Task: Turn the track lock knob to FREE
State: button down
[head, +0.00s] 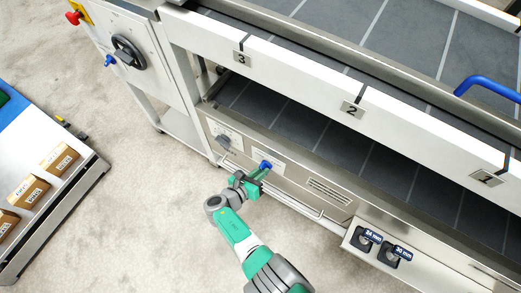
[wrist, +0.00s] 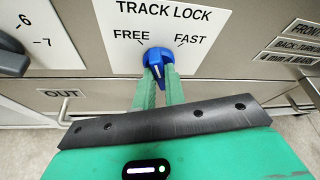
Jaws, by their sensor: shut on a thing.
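The track lock knob (wrist: 158,56) is blue and sits on a white label plate (wrist: 197,18) marked TRACK LOCK, with FREE at its upper left and FAST at its upper right. In the head view the knob (head: 265,165) is on the lower front panel of the machine. My gripper (wrist: 158,80) has its two green fingers on either side of the knob's grip and is shut on it. The fingers hide part of the knob, and I cannot tell for sure which word it points to.
A grey knob (head: 223,141) with a numbered scale is left of the track lock. Two black holders (head: 388,255) with size labels are at lower right. A rail (wrist: 40,120) runs below the panel. A cart with boxes (head: 60,160) stands left; the floor between is clear.

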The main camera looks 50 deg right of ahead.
jog(key=shift+w+f+n+g+h+b, duration=0.15)
jog(key=shift+n+g+h+b, duration=0.15)
jog(key=shift+n+g+b, duration=0.65)
jog(key=shift+n, duration=0.25)
jog(key=c, duration=1.5)
grip_release()
jog(key=shift+o, duration=0.2)
jog(key=p+v, duration=0.2)
jog(key=v, duration=0.6)
